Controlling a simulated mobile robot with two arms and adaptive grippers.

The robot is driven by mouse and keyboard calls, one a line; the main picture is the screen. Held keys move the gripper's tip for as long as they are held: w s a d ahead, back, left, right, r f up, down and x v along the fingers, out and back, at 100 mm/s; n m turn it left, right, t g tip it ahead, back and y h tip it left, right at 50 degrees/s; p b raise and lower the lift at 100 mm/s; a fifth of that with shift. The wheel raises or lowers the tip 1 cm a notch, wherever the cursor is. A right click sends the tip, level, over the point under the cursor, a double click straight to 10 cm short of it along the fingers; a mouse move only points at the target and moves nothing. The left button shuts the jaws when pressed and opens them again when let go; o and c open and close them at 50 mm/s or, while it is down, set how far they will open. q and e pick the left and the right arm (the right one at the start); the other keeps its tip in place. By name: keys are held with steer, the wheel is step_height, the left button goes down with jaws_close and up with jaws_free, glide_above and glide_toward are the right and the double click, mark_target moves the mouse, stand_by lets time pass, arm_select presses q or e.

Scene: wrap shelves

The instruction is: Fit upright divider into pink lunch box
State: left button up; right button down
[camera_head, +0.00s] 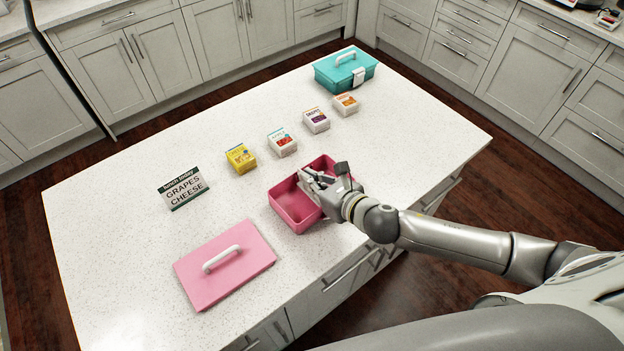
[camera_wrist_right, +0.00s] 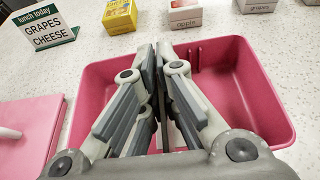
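The pink lunch box (camera_head: 292,208) stands open on the counter and also shows in the right wrist view (camera_wrist_right: 262,95). My right gripper (camera_head: 308,180) reaches down into the middle of the box. In the right wrist view its fingers (camera_wrist_right: 160,62) are nearly together, with a thin upright strip, the divider (camera_wrist_right: 161,98), seen edge-on between them. The fingers hide most of the divider, and I cannot tell whether its lower edge touches the box floor. My left gripper is not in view.
The pink lid (camera_head: 232,278) lies flat left of the box. A sign reading grapes and cheese (camera_head: 184,188) stands behind it. A yellow carton (camera_head: 241,158) and several small cartons (camera_head: 282,142) form a row behind the box. A teal lunch box (camera_head: 340,72) stands at the back.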

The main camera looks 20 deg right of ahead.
steer(key=shift+f, duration=0.2)
steer(key=c, duration=1.6)
jaws_free()
steer(key=shift+o, duration=0.2)
steer(key=v, duration=1.2)
steer(key=shift+d, duration=0.1)
